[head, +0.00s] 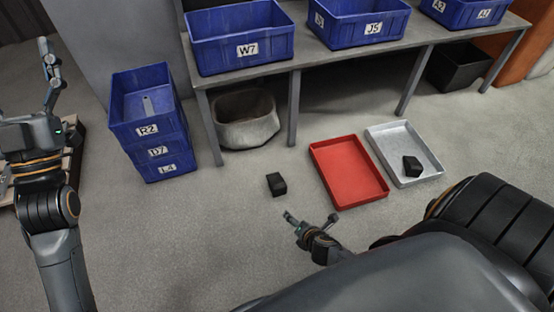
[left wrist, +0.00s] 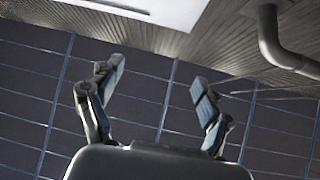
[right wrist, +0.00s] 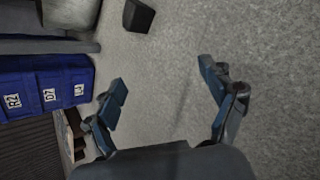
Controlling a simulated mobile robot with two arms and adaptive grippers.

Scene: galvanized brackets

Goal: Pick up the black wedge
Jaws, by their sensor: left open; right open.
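One small black block (head: 276,184) stands on the bare concrete floor, left of the red tray. It also shows at the top of the right wrist view (right wrist: 139,15), partly cut off. A second small black piece (head: 411,166) with a slanted outline lies in the grey tray (head: 377,140). I cannot tell for sure which is the wedge. My right gripper (head: 311,218) is open and empty, just nearer than the floor block and apart from it; its spread fingers show in the right wrist view (right wrist: 163,75). My left gripper (left wrist: 158,75) is open, empty and raised at the far left.
A red tray (head: 348,198) lies beside the grey tray. Blue bins (head: 160,173) are stacked at left. A table (head: 285,66) with blue bins stands behind, with a grey tub (head: 246,137) and black bin (head: 437,80) beneath. Floor around the block is clear.

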